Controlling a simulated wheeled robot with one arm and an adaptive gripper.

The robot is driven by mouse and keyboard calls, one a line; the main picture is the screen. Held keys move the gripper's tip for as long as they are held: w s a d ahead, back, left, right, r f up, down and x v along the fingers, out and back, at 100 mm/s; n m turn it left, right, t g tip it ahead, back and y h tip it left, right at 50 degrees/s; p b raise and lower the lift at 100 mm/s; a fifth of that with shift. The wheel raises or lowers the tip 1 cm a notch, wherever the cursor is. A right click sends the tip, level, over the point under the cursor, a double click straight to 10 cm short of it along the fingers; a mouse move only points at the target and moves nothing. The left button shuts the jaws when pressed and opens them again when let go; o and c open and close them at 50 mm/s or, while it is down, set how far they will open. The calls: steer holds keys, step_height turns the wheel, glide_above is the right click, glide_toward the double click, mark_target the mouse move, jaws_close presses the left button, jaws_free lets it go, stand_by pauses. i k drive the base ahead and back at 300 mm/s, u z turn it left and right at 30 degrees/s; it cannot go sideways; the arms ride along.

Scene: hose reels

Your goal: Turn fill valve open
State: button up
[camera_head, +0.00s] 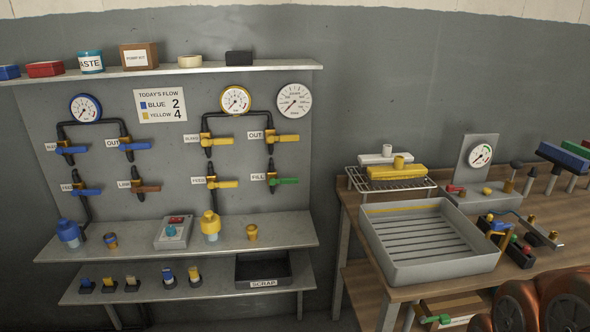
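The fill valve (285,181) has a green lever handle and sits on the grey wall panel, right of a small white "FILL" label (258,177). Its handle points right, roughly level, crosswise to the short dark vertical pipe (270,164) above it. The yellow-handled OUT valve (286,138) is above it on the same pipe. A yellow-handled valve (223,184) is to its left. My gripper is not in view, and nothing touches the green handle.
Below the valve, a shelf (285,232) holds bottles and a switch box (174,233). A black scrap bin (264,271) is lower. At right, a wooden bench (365,283) carries a grey tray (472,266). The space before the fill handle looks clear.

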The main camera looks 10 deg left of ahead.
mark_target(272, 182)
steer(key=u, duration=0.5)
steer(key=i, duration=0.9)
steer(key=u, duration=1.3)
steer(key=i, duration=0.45)
steer(key=u, duration=0.45)
